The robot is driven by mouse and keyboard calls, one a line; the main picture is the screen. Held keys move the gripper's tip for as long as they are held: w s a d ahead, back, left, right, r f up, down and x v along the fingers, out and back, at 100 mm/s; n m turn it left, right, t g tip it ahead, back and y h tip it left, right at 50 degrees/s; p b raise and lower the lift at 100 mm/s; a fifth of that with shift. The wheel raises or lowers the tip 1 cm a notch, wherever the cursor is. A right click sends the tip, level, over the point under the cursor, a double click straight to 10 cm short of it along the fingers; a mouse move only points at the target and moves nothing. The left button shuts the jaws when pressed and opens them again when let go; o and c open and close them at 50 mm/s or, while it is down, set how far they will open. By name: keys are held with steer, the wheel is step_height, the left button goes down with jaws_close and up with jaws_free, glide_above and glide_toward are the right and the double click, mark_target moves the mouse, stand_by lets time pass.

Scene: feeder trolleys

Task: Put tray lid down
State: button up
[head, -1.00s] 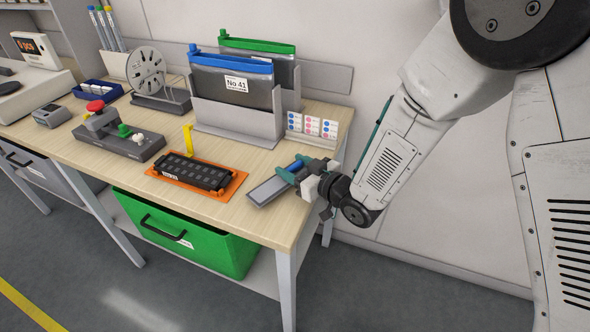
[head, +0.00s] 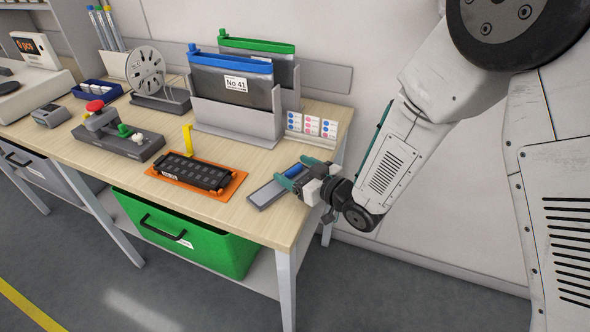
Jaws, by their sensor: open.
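A flat grey piece with a blue part, which looks like the tray lid (head: 267,194), lies on the right end of the table. My gripper (head: 298,172) is just above and beside its right end. Its teal fingers are spread open and hold nothing that I can see. They hide part of the lid's right end, and I cannot tell whether a finger touches it. A black slotted tray (head: 194,171) sits in an orange base (head: 236,186) left of the lid, with a yellow upright piece (head: 187,139) behind it.
Grey holders with a blue-topped bag (head: 233,83) and a green-topped bag (head: 257,45) stand behind. A small card stand (head: 312,127) is behind my gripper. A control box (head: 118,138) and a reel (head: 147,72) are further left. The table's front edge is close to the lid.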

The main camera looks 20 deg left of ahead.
steer(key=v, duration=1.1)
steer(key=shift+d, duration=0.1)
steer(key=w+d+r+m+t+h, duration=0.1)
steer(key=w+d+r+m+h, duration=0.1)
steer(key=w+d+r+h, duration=0.3)
steer(key=w+d+r+m+t+h, duration=0.1)
steer(key=w+d+h, duration=0.1)
steer(key=d, duration=0.5)
steer(key=s+d+r+m+g+h, duration=0.1)
steer(key=s+d+r+m+h, duration=0.15)
steer(key=d, duration=0.35)
steer(key=s+d+r+m+h, duration=0.1)
steer(key=d+r+m+h, duration=0.15)
steer(key=d, duration=0.35)
steer(key=s+d+r+m+g+h, duration=0.1)
steer(key=s+d+r+m+g, duration=0.1)
steer(key=s, duration=1)
steer(key=s+d+r+m+g+h, duration=0.1)
steer(key=s+d+r+g, duration=0.4)
steer(key=s, duration=0.7)
steer(key=d+r+m, duration=0.1)
steer(key=d, duration=0.1)
steer(key=shift+s+d+m, duration=0.25)
steer(key=shift+d+m, duration=0.05)
steer(key=shift+d, duration=0.05)
